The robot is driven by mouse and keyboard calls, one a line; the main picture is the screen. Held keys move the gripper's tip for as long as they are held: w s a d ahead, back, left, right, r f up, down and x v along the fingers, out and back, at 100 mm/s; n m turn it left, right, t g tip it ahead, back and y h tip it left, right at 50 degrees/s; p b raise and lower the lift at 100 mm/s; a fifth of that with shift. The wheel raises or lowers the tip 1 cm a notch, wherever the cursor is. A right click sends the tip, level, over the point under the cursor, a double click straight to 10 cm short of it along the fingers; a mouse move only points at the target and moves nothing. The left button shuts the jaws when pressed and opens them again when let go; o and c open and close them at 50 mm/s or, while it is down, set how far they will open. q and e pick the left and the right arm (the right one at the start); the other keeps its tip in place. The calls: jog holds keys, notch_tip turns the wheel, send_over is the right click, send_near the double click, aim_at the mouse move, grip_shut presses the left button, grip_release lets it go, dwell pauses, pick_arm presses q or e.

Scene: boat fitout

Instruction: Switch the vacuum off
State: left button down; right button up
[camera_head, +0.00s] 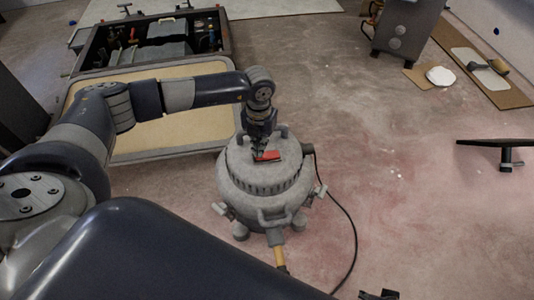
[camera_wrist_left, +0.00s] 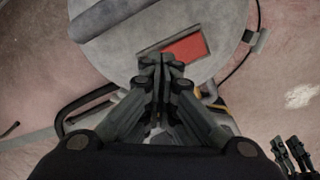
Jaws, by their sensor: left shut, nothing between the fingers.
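The vacuum (camera_head: 262,190) is a round grey canister standing on the floor in the middle of the head view. A red switch (camera_head: 268,155) sits on its top. The switch also shows in the left wrist view (camera_wrist_left: 186,49) as a red rectangle on the round grey lid (camera_wrist_left: 110,45). My left gripper (camera_head: 259,150) points down over the lid, right by the switch. In the left wrist view its fingertips (camera_wrist_left: 161,62) are together, empty, and close to the switch's near left edge. I cannot tell whether they touch it. What may be my right gripper (camera_wrist_left: 294,155) shows partly at the wrist view's lower right corner.
A black cable (camera_head: 352,225) runs from the vacuum across the floor. A tan-topped platform (camera_head: 185,135) and an open toolbox (camera_head: 150,45) stand behind it. A grey cabinet (camera_head: 408,30) is at the back right. Floor to the right is mostly clear.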

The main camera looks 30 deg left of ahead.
pick_arm(q)
jog(key=shift+f, duration=0.1)
pick_arm(e)
jog(key=shift+w+r, duration=0.1)
jog(key=shift+r, duration=0.15)
pick_arm(q)
jog(key=shift+f, duration=0.1)
pick_arm(e)
jog(key=shift+s+r, duration=0.1)
jog(key=shift+s, duration=0.2)
pick_arm(q)
jog(key=shift+f, duration=0.15)
pick_arm(e)
jog(key=shift+w+r, duration=0.15)
jog(key=shift+r, duration=0.2)
jog(key=shift+w+r, duration=0.1)
jog(key=shift+r, duration=0.1)
pick_arm(q)
jog(key=shift+f+b, duration=0.1)
jog(key=shift+b, duration=0.2)
pick_arm(e)
jog(key=shift+r, duration=0.1)
pick_arm(q)
jog(key=shift+f, duration=0.1)
pick_arm(e)
jog(key=shift+w+r, duration=0.15)
jog(key=shift+r, duration=0.2)
pick_arm(q)
jog(key=shift+f, duration=0.1)
